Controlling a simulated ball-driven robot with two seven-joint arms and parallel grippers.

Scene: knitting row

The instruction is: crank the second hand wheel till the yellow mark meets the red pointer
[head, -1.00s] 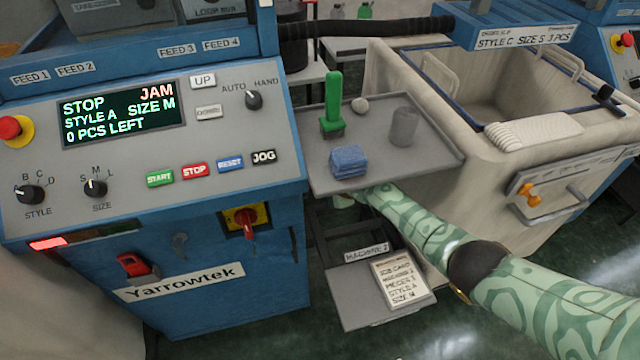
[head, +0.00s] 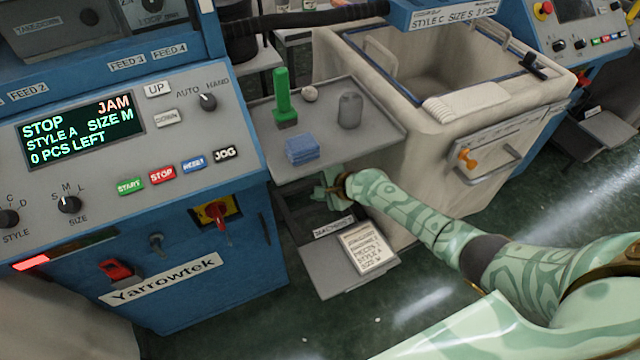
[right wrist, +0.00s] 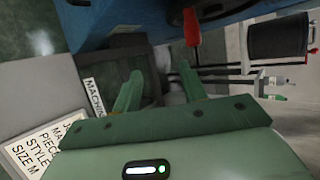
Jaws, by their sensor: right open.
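I see no hand wheel, yellow mark or red pointer for certain in either view. My right gripper (head: 328,190) is below the front edge of the grey side tray, beside the blue machine's right side. In the right wrist view its two green fingers (right wrist: 160,92) are spread apart with nothing between them. The blue Yarrowtek machine (head: 190,325) stands at the left, its display (head: 80,130) reading STOP and JAM. A red switch handle (head: 218,212) on a yellow plate is left of the gripper; a red handle (right wrist: 191,27) also shows beyond the fingers in the wrist view. My left gripper is not in view.
A lower shelf (head: 325,280) bears a job card (head: 368,250). A large beige bin (head: 410,165) stands right. Open floor lies in front.

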